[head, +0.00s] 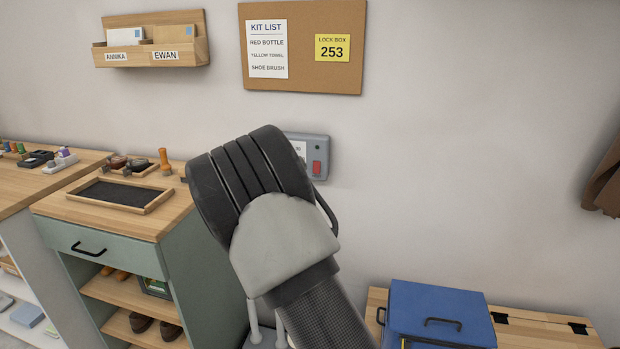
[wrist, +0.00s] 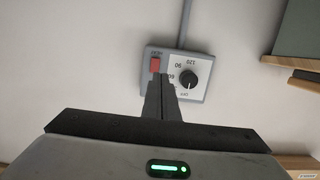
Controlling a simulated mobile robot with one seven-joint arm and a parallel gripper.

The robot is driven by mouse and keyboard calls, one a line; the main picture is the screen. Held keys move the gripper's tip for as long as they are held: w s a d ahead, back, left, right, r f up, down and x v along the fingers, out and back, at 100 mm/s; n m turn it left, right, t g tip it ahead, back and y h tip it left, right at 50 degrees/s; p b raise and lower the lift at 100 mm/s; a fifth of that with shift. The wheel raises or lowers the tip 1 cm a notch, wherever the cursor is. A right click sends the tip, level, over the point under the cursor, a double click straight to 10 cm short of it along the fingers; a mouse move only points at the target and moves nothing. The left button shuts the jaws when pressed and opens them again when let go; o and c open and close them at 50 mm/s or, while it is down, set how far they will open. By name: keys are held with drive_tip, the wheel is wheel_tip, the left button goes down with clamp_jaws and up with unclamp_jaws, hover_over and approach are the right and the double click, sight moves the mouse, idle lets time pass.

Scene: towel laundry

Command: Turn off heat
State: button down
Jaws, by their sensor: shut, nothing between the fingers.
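A grey wall control box (head: 318,141) is mounted on the wall in the head view, partly covered by my arm. Its red switch (head: 317,167) shows at the box's right side. In the wrist view, which looks upside down, the box (wrist: 203,58) carries the red switch (wrist: 155,65) on the left, with small lettering above it. A black dial (wrist: 188,79) sits on a white numbered plate; its exact setting is too small to tell. My gripper (wrist: 160,78) is shut and empty. Its tips overlap the box between switch and dial, close to the switch; contact cannot be told.
A green cabinet (head: 166,262) with a wooden top and a black tray (head: 120,194) stands left. A blue box (head: 437,300) rests on a wooden bench (head: 545,331) at lower right. A corkboard (head: 350,70) hangs above.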

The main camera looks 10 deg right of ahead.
drive_tip(key=b, duration=0.2)
approach(314, 173)
drive_tip(key=r+x, duration=0.1)
drive_tip(key=x, duration=0.4)
drive_tip(key=shift+w+d+f, duration=0.1)
drive_tip(key=shift+w+f, duration=0.45)
drive_tip(key=shift+w, duration=0.15)
drive_tip(key=shift+w+d+p, duration=0.1)
drive_tip(key=shift+w+p, duration=0.05)
drive_tip(key=shift+p, duration=0.4)
drive_tip(key=shift+w+f, duration=0.1)
drive_tip(key=shift+f, duration=0.05)
